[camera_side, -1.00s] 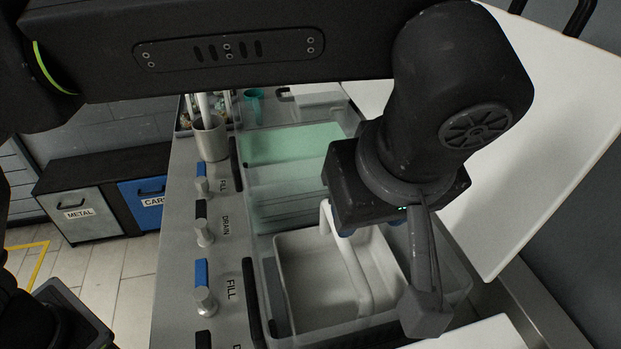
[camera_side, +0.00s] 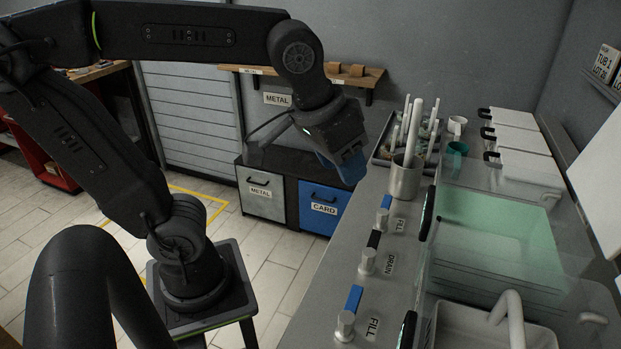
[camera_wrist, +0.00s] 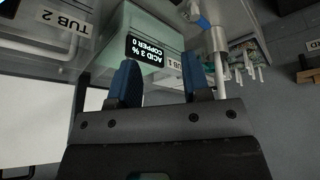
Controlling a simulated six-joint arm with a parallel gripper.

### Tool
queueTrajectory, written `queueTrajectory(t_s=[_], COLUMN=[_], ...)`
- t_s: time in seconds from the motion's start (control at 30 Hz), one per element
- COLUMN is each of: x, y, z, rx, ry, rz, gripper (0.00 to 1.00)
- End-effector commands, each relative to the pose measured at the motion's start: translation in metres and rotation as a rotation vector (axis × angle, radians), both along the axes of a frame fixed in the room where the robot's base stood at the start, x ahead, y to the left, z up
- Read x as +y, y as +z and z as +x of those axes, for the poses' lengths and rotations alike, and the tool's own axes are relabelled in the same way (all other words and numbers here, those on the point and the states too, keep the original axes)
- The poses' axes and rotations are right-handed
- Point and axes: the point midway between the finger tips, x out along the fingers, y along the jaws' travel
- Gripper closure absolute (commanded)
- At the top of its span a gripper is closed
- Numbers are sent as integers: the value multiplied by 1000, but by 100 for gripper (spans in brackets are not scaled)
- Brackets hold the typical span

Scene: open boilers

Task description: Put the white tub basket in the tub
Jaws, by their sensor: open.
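The white tub basket (camera_side: 468,330) is at the bottom right of the side view, inside the near clear tub. Its raised white handle (camera_side: 515,318) stands up, and the picture edge cuts off its lower part. My gripper (camera_side: 343,166) is away from the basket, up and to the left, over the front side of the bench. Its blue fingers are apart with nothing between them, as the wrist view (camera_wrist: 162,80) also shows. The far tub (camera_side: 500,228) holds green liquid. In the wrist view a TUB 2 label (camera_wrist: 60,33) and a TUB 1 label (camera_wrist: 177,62) show.
FILL and DRAIN valves, such as one knob (camera_side: 367,262), line the bench's left edge. A metal cup (camera_side: 405,178) with white rods stands behind them. METAL (camera_side: 262,188) and CARD (camera_side: 322,208) bins stand beyond my gripper.

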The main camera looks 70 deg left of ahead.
Motion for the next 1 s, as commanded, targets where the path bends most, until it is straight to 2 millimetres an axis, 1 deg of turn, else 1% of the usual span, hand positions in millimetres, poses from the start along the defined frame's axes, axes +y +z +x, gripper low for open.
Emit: queueTrajectory(t_s=[0.03, 0.1, 0.2, 0.3, 1.0], x=[12, 22, 30, 34, 34], y=[-10, -22, -35, -42, -44], z=[-12, -24, -35, -40, -41], rx=[-25, -55, -82, -97, -95], ry=[-16, -52, -86, -105, -112], rz=[7, 24, 45, 56, 60], gripper=[56, 56, 56, 56, 56])
